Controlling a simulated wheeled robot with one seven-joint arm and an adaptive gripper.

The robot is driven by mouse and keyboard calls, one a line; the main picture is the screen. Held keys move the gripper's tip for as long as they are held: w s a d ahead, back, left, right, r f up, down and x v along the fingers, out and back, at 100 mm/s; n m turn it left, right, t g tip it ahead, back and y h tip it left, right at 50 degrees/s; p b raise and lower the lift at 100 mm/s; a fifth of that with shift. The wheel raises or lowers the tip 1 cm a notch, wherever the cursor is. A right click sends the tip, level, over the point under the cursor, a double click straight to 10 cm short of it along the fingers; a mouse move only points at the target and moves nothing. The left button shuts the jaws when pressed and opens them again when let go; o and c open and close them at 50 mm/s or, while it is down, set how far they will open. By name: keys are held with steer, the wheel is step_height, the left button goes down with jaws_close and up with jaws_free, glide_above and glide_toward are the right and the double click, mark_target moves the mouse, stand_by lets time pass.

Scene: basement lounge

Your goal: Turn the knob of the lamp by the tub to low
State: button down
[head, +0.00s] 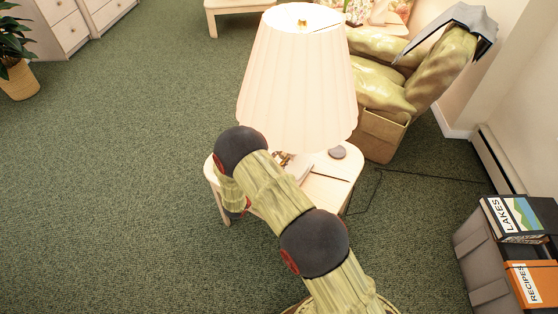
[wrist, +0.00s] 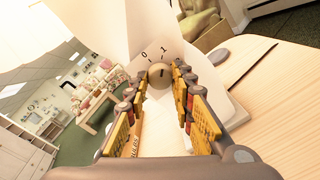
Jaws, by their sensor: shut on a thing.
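The lamp with a cream pleated shade (head: 298,85) stands on a small light wood table (head: 325,187) in the head view. In the wrist view its round beige knob (wrist: 158,79) sits on a white face with a "0" and stroke marks around it. A dark pointer line shows on the knob; I cannot tell for sure which mark it meets. My gripper (wrist: 161,80) has its yellow-padded fingers on either side of the knob and is shut on it. My arm and the shade hide the knob and gripper in the head view.
A grey tub (head: 480,262) with books stands on the floor at the right. A dark round object (head: 337,152) lies on the table. A yellow-green armchair (head: 385,85) stands behind it. Green carpet at the left is clear.

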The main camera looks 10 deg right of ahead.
stand_by(0.5)
steer(key=c, duration=1.5)
jaws_free()
steer(key=v, duration=1.2)
